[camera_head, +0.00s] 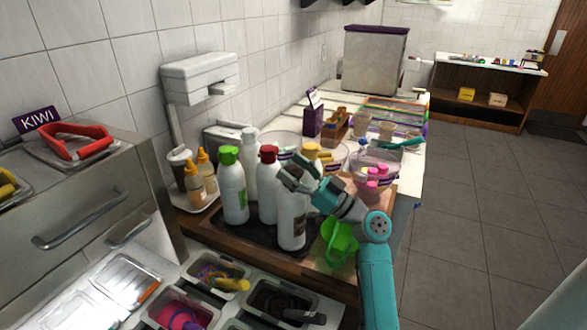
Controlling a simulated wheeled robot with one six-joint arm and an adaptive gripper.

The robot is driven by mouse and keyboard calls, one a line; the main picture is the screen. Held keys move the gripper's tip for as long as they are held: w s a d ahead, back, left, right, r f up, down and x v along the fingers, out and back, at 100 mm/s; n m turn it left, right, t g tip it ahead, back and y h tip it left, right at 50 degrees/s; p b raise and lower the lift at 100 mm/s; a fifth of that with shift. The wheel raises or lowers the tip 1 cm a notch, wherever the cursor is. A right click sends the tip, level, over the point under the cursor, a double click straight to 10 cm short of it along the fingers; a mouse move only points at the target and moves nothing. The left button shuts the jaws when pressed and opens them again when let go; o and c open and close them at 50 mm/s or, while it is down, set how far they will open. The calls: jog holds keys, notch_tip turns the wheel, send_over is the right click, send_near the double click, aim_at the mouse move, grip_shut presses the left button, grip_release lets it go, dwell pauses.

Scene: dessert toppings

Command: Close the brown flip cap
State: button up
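A white bottle (291,218) stands upright at the front right of a group of bottles on a dark mat. Its top is hidden behind my gripper, so I cannot see a brown flip cap or tell whether it is open or shut. My gripper (291,177) is directly over this bottle's top in the picture, reaching in from the right. Its fingers are small and overlap the bottle, so I cannot tell whether they are open, shut or touching the cap.
Close by stand bottles with a green cap (229,155), a red cap (268,153) and a yellow cap (312,149). A green scoop-like item (340,240) lies to the right. Topping bins (283,298) are in front. Clear bowls stand behind.

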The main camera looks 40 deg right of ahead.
jog(key=shift+s+d+f, duration=0.25)
jog(key=shift+s+f, duration=0.05)
jog(key=shift+s, duration=0.2)
jog(key=s+d, duration=0.2)
jog(key=s, duration=0.4)
jog(key=s+d, duration=0.2)
jog(key=s, duration=0.4)
jog(key=shift+s+d+f, duration=0.25)
jog(key=shift+s+f, duration=0.15)
jog(key=shift+f, duration=0.05)
